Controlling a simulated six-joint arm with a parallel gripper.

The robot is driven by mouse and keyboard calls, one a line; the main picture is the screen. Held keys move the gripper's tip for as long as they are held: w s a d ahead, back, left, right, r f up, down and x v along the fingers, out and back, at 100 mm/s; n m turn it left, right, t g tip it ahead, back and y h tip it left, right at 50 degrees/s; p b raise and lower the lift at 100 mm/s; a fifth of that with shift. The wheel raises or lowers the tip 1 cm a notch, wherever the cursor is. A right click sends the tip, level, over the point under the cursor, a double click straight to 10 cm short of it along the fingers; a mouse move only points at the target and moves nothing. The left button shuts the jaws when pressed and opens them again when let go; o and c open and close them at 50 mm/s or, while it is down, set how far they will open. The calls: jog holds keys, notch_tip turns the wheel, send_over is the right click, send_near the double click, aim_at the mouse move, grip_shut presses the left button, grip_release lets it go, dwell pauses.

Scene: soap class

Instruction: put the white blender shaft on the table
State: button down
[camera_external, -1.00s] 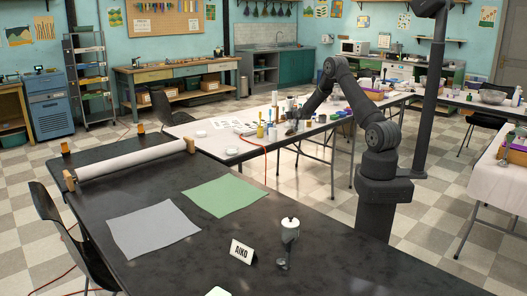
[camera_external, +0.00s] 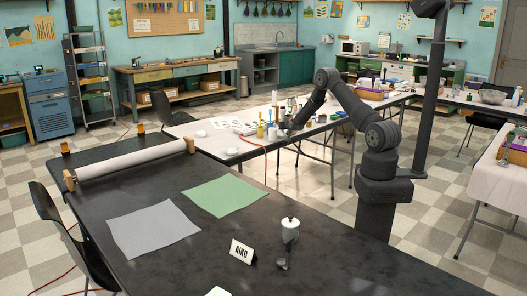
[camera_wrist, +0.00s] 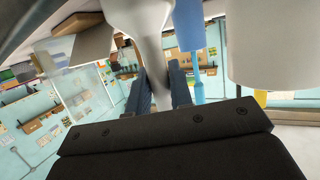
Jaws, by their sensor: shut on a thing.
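In the wrist view a pale white-grey shaft (camera_wrist: 152,42), wide at the top and narrowing downward, sits between the two fingers of my gripper (camera_wrist: 160,88). The fingers are shut on its narrow part. I take it to be the white blender shaft. In the external view my gripper (camera_external: 286,129) is at the near edge of the white table (camera_external: 222,141), among bottles and small items. The shaft cannot be made out clearly there.
In the wrist view a blue object (camera_wrist: 187,25) and a large pale cylinder (camera_wrist: 265,45) stand close to the right of the shaft. A yellow bottle (camera_external: 261,130) is left of my gripper. The black table (camera_external: 330,255) in front has wide clear areas.

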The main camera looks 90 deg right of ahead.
jog(key=c, duration=1.3)
grip_release()
jog(key=shift+r, duration=0.15)
jog(key=v, duration=1.2)
jog(key=shift+s, duration=0.1)
jog(key=shift+d, duration=0.1)
jog(key=x, duration=1.2)
